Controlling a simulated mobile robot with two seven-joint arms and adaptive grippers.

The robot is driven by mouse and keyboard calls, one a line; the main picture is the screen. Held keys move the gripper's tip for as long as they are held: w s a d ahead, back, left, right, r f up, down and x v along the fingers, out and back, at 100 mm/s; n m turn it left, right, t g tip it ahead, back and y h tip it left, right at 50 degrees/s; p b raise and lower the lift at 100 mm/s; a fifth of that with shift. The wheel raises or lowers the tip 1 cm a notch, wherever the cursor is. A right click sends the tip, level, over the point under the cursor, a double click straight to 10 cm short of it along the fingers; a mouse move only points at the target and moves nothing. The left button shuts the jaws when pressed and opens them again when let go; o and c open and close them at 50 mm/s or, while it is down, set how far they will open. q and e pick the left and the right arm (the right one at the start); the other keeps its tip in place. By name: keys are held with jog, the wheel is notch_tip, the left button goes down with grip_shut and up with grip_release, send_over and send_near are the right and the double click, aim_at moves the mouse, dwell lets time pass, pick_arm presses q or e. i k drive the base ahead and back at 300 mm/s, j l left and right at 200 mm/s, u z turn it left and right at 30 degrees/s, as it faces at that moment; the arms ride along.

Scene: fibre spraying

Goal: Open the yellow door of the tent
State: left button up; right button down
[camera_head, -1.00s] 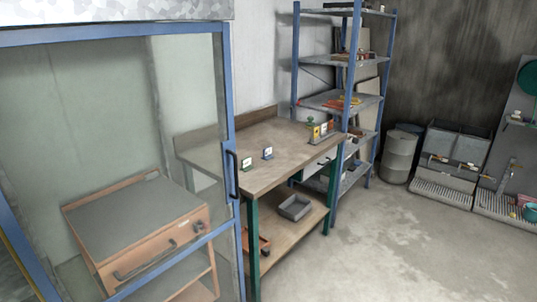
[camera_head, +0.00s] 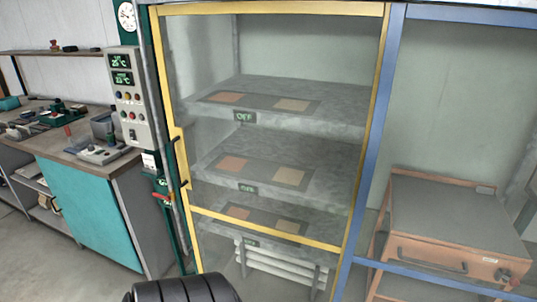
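The yellow door (camera_head: 265,9) of the tent is a yellow-framed glass panel in the middle of the head view. It looks shut, its frame lined up with the blue-framed panel (camera_head: 372,150) to its right. A dark handle (camera_head: 181,165) sits on a yellow plate on the door's left edge. Through the glass, several grey shelves with coloured squares and "OFF" displays show inside. Neither gripper shows in the view. A black ribbed part at the bottom edge appears to be one of my arm links, below the door.
A control panel (camera_head: 130,95) with temperature displays, buttons and a gauge stands just left of the door. Further left is a workbench (camera_head: 90,205) with a turquoise door and tools on top. An orange drawer cart (camera_head: 450,225) stands behind the blue-framed glass. Grey floor shows at the lower left.

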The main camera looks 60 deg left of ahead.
aim_at(355, 8)
jog(key=u, duration=2.1)
